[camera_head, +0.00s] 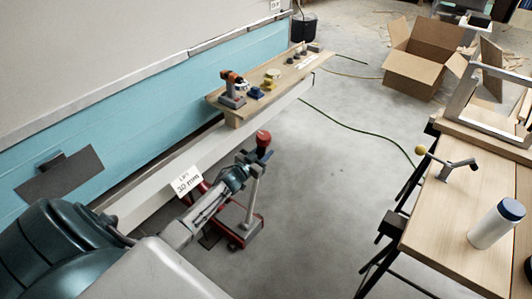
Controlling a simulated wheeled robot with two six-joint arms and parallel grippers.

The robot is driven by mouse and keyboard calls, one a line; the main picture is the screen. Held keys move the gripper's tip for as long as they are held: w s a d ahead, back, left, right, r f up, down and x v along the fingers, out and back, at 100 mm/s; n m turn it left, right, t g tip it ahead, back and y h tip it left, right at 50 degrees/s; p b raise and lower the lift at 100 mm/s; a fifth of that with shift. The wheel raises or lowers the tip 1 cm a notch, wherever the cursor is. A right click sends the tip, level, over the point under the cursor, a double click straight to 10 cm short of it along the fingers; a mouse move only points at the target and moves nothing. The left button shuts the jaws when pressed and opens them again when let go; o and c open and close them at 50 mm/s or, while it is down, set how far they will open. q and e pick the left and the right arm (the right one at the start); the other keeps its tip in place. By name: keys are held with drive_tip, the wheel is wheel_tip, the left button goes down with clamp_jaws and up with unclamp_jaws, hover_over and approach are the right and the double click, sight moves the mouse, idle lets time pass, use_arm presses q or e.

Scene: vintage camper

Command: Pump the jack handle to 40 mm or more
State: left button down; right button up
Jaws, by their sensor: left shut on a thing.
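The red floor jack (240,237) sits on the concrete beside the camper's lower edge. Its grey handle (252,195) rises from the base, leaning slightly right, to a red grip end (263,137). My left gripper (258,158) comes in from the lower left and is shut on the handle just below the red end. A white tag by the jack (187,181) reads "LIFT 30 mm". My left arm hides part of the jack's left side. My right gripper is not in view.
The teal camper side (130,125) runs along the left. A wooden shelf (240,112) with a drill and small items stands out from it. A wooden workbench (455,225) with a crank and white bottle is at right. Clear floor lies between. A cardboard box (412,68) stands behind.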

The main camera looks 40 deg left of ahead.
use_arm(q)
drive_tip(key=shift+w+a+r, duration=0.15)
drive_tip(key=shift+a+r, duration=0.15)
drive_tip(key=shift+a, duration=0.1)
drive_tip(key=c, duration=1.3)
unclamp_jaws()
drive_tip(key=shift+o, duration=1.2)
drive_tip(key=shift+a, duration=0.2)
drive_tip(key=shift+f, duration=0.2)
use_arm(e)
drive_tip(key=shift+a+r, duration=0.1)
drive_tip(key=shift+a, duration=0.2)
use_arm(q)
drive_tip(key=shift+d, duration=0.1)
drive_tip(key=shift+s, duration=0.2)
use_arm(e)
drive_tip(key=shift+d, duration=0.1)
